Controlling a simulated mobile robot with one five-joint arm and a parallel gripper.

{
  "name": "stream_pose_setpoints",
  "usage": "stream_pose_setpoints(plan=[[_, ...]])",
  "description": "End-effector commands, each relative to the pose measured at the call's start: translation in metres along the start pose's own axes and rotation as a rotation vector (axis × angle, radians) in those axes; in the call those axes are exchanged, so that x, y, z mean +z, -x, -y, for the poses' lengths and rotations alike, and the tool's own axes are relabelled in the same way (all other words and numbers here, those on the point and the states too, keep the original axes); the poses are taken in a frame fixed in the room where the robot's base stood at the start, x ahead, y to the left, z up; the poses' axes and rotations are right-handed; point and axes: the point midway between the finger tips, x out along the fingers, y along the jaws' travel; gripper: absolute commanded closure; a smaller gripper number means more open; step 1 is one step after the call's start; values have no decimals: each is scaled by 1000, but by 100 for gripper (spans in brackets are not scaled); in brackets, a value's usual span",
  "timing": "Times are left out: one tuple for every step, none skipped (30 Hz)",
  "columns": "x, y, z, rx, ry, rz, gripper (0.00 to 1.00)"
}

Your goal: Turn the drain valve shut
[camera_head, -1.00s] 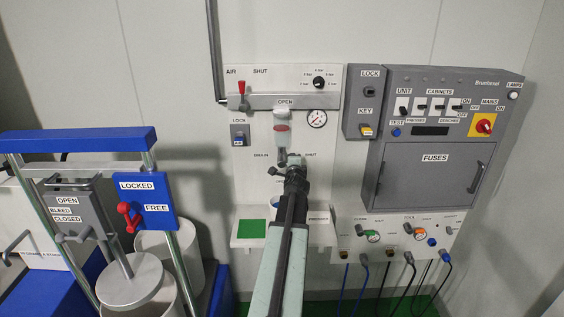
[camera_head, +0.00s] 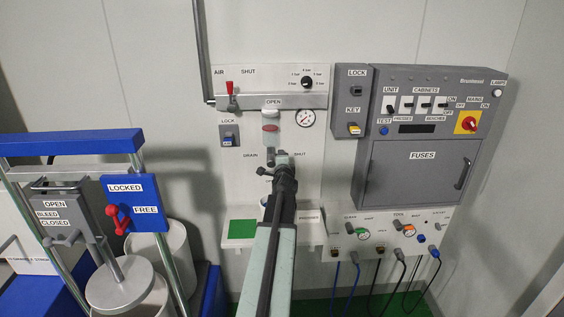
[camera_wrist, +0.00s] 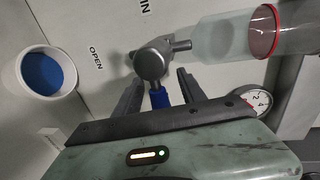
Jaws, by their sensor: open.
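The drain valve (camera_wrist: 151,62) is a round metal hub with short metal arms in the wrist view. A blue-gripped lever (camera_wrist: 159,98) points from it toward me. My gripper (camera_wrist: 158,82) is open, with one dark finger on each side of the blue lever. I cannot tell whether either finger touches it. In the head view the valve (camera_head: 270,157) is on the wall panel between the DRAIN and SHUT labels, below the filter bowl (camera_head: 270,128). My gripper (camera_head: 283,163) partly hides it there. An OPEN label (camera_wrist: 96,58) is left of the hub in the wrist view.
A clear bowl with a red ring (camera_wrist: 263,32) and a gauge (camera_wrist: 257,103) are close on the right in the wrist view. The grey fuse cabinet (camera_head: 420,175) stands right of the panel.

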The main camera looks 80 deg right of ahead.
Motion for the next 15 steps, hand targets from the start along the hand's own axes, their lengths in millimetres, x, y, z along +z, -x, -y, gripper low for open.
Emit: stream_pose_setpoints(plan=[[0, 3, 0, 0, 0, 0, 52], [0, 5, 0, 0, 0, 0, 52], [0, 9, 0, 0, 0, -1, 52], [0, 13, 1, 0, 0, -1, 52], [0, 18, 1, 0, -1, 0, 52], [0, 25, 1, 0, -1, 0, 52], [0, 30, 1, 0, -1, 0, 52], [0, 37, 1, 0, -1, 0, 52], [0, 45, 1, 0, -1, 0, 52], [0, 52, 1, 0, -1, 0, 52], [0, 58, 1, 0, -1, 0, 52], [0, 65, 1, 0, -2, 0, 52], [0, 70, 1, 1, -2, 0, 52], [0, 74, 1, 1, -2, 0, 52], [0, 77, 1, 1, -1, 0, 52]])
